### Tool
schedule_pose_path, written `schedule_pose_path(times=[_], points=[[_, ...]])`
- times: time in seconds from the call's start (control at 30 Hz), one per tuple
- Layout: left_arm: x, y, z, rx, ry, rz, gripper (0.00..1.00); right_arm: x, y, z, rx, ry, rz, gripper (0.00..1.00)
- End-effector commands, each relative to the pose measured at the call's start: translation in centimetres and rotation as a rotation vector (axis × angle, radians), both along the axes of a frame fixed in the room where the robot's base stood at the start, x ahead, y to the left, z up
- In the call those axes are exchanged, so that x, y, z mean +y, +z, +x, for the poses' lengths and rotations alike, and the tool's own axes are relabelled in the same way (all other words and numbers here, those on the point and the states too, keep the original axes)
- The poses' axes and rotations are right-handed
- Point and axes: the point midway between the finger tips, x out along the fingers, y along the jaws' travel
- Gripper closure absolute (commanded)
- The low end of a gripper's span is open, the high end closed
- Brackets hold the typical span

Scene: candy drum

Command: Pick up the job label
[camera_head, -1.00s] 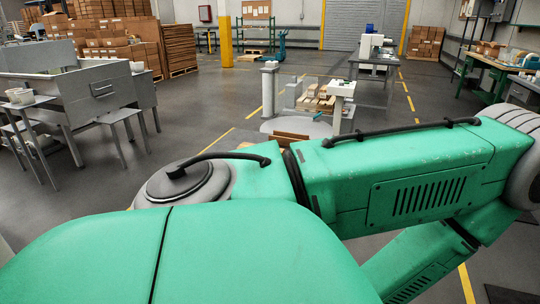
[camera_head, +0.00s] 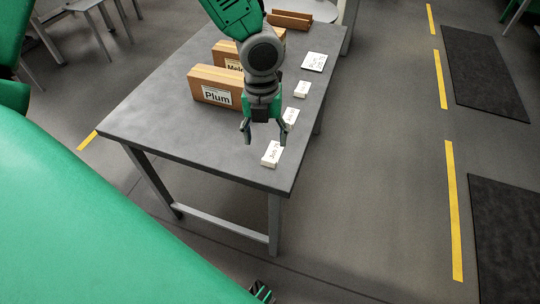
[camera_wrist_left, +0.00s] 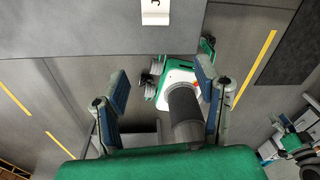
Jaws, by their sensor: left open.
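A small white label (camera_head: 272,154) reading "Job" and a blurred mark lies near the front right corner of the grey table (camera_head: 165,125). My left gripper (camera_head: 264,132) points down above the table just behind that label, open and empty. In the left wrist view, its fingers (camera_wrist_left: 163,80) are spread apart, with a white label (camera_wrist_left: 155,12) on the table edge at the top, beyond the fingertips. Another white label (camera_head: 290,116) is partly hidden behind the gripper. A dark part at the bottom edge of the head view may be my right gripper (camera_head: 262,291); its jaws are unclear.
A wooden box marked "Plum" (camera_head: 217,97) stands left of the gripper, with another box (camera_head: 226,56) behind. A white label (camera_head: 301,89) and a larger white card (camera_head: 314,62) lie along the right side. The table's front left is clear. Dark mats (camera_head: 482,72) lie on the floor.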

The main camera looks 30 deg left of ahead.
Motion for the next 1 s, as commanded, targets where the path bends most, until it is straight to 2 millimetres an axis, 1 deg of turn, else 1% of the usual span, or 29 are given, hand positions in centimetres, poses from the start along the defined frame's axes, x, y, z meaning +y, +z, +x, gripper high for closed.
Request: schedule_pose_path(times=[0.03, 0.1, 0.17, 0.2, 0.27, 0.5, 0.6, 0.87, 1.0], points=[[0.6, 1.0, 1.0, -0.022, -0.080, 0.019, 0.43, 0.0, -0.1, 0.0, 0.000, 0.000, 0.000, 0.60], [1.2, 1.9, 1.7, -0.037, -0.169, 0.043, 0.43, 0.0, -0.1, 0.0, 0.000, 0.000, 0.000, 0.60], [1.5, 2.1, 2.0, -0.043, -0.214, 0.057, 0.43, 0.0, -0.2, 0.0, 0.000, 0.000, 0.000, 0.60], [1.6, 2.0, 2.2, -0.045, -0.231, 0.062, 0.43, 0.0, -0.3, 0.0, 0.000, 0.000, 0.000, 0.60], [1.6, 1.2, 2.2, -0.044, -0.243, 0.067, 0.43, 0.0, -0.6, 0.0, 0.000, 0.000, 0.000, 0.60], [1.7, -3.8, 2.1, -0.041, -0.241, 0.065, 0.43, 0.0, -1.9, 0.0, 0.000, 0.000, 0.000, 0.60], [1.7, -5.2, 2.1, -0.043, -0.240, 0.065, 0.43, 0.0, -2.2, 0.0, 0.000, 0.000, 0.000, 0.60], [1.6, -6.6, 2.2, -0.044, -0.238, 0.064, 0.43, 0.0, -2.6, 0.0, 0.000, 0.000, 0.000, 0.60], [1.2, -8.5, 2.3, -0.042, -0.239, 0.064, 0.43, 0.0, -3.2, 0.0, 0.000, 0.000, 0.000, 0.60]])
